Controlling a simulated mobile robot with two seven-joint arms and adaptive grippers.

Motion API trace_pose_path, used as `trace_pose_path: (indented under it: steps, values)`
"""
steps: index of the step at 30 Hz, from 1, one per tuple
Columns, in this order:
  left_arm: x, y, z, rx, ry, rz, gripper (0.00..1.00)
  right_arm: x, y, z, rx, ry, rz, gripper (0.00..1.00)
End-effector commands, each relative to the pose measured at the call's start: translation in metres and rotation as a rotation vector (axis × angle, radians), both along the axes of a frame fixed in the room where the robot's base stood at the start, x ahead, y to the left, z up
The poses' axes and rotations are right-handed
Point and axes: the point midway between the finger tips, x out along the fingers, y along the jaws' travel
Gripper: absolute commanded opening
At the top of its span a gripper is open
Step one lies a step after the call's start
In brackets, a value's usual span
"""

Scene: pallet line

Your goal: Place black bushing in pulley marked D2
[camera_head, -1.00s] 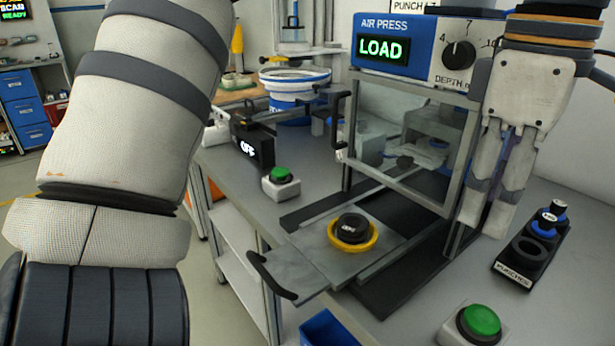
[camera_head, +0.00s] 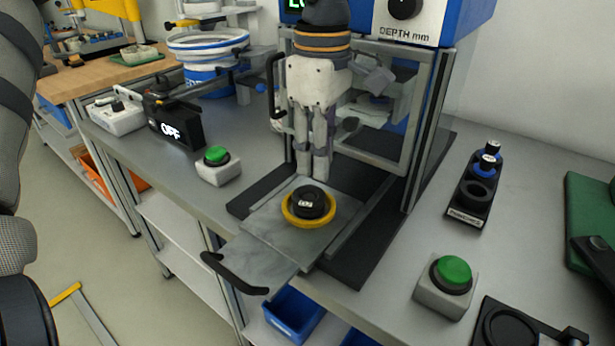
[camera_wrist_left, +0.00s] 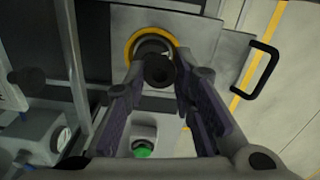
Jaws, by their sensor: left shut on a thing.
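A black pulley (camera_head: 309,203) with a small white marking, too small to read surely, sits in a yellow ring (camera_head: 293,220) on the press's grey sliding plate (camera_head: 258,243). My left gripper (camera_head: 312,172) points down just above and behind the pulley. In the left wrist view, its fingers are closed on a small dark round piece, the black bushing (camera_wrist_left: 158,69), which appears in front of the yellow ring (camera_wrist_left: 131,44). In the head view I cannot make out the bushing between the fingertips. The right gripper is not in view.
The press frame (camera_head: 425,130) stands close behind and right of my left gripper. Green buttons stand at left (camera_head: 216,156) and front right (camera_head: 452,272). A punch rack (camera_head: 467,207) is on the right, and a black handle (camera_head: 232,276) sticks out from the plate's front.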

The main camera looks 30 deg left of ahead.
Motion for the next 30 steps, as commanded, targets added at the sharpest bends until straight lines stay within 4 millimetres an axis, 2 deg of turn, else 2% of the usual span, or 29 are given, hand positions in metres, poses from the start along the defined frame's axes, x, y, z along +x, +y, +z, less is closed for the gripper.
trace_pose_path:
  steps: [7,12,23,24,26,30]
  values:
    - [0.011,0.026,-0.034,0.000,0.002,0.001,0.12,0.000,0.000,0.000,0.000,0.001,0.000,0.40]
    - [0.010,0.024,-0.060,0.001,-0.002,-0.001,0.12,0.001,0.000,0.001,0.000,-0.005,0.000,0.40]
    - [0.011,0.024,-0.064,0.001,-0.003,-0.001,0.12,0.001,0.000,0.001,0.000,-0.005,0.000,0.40]
    - [0.011,0.024,-0.064,0.001,-0.003,0.000,0.30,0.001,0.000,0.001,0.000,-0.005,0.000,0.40]
    - [0.011,0.024,-0.064,0.001,-0.003,0.000,0.44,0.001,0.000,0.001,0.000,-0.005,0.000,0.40]
    - [0.011,0.024,-0.064,0.001,-0.003,0.000,0.44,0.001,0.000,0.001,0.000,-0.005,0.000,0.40]
